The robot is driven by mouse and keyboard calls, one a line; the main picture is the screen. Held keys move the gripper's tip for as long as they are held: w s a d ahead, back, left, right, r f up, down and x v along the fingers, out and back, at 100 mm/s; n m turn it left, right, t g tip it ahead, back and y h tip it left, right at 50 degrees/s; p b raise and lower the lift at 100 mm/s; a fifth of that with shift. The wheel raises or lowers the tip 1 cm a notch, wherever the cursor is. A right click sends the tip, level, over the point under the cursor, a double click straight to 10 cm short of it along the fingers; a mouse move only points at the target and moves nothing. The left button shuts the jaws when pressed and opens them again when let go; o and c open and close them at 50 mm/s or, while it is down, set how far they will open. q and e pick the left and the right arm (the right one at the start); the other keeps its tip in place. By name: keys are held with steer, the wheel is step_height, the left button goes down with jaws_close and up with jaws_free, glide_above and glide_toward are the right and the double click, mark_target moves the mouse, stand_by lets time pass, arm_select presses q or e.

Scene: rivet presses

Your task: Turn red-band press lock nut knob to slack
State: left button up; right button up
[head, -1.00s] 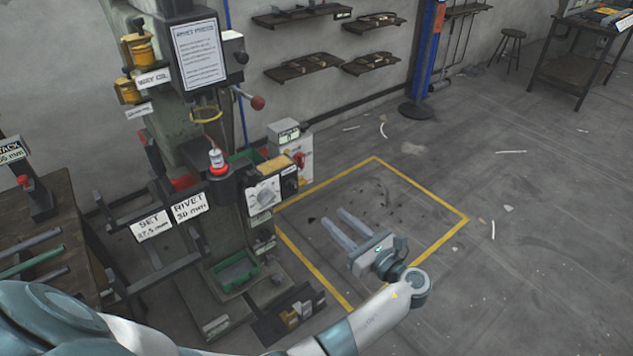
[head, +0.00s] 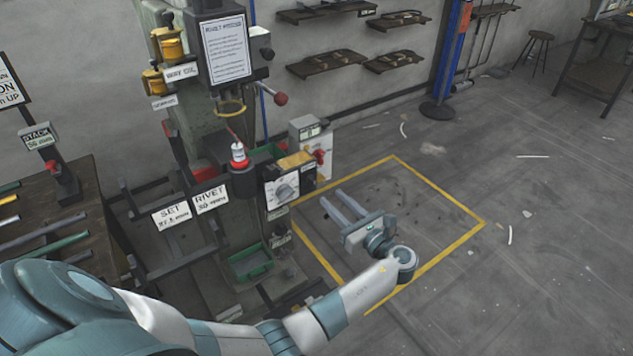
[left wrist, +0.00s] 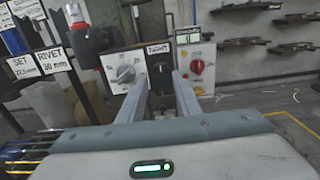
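The press (head: 210,110) stands left of centre in the head view. A red band (head: 240,165) rings the base of a white-topped part on it. A panel beside it carries a grey-white dial knob (head: 286,191), also in the left wrist view (left wrist: 124,74). A red knob (head: 319,157) is on a box behind, also in the left wrist view (left wrist: 196,68). I cannot read which is the lock nut knob. My left gripper (head: 333,197) is open and empty, right of the dial and apart from it; its fingers (left wrist: 160,78) point toward the panels. My right gripper is out of view.
SET and RIVET signs (head: 190,208) stick out in front of the press. A red-ball lever (head: 281,99) juts from its right side. A green bin (head: 250,263) sits low down. A workbench (head: 65,220) is at left. The yellow-outlined floor (head: 440,190) is clear.

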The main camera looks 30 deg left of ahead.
mark_target(314, 181)
arm_select(q)
steer(key=x, duration=0.9)
steer(key=shift+w+a+p, duration=0.15)
steer(key=shift+a+p, duration=0.15)
steer(key=shift+p, duration=0.1)
jaws_close()
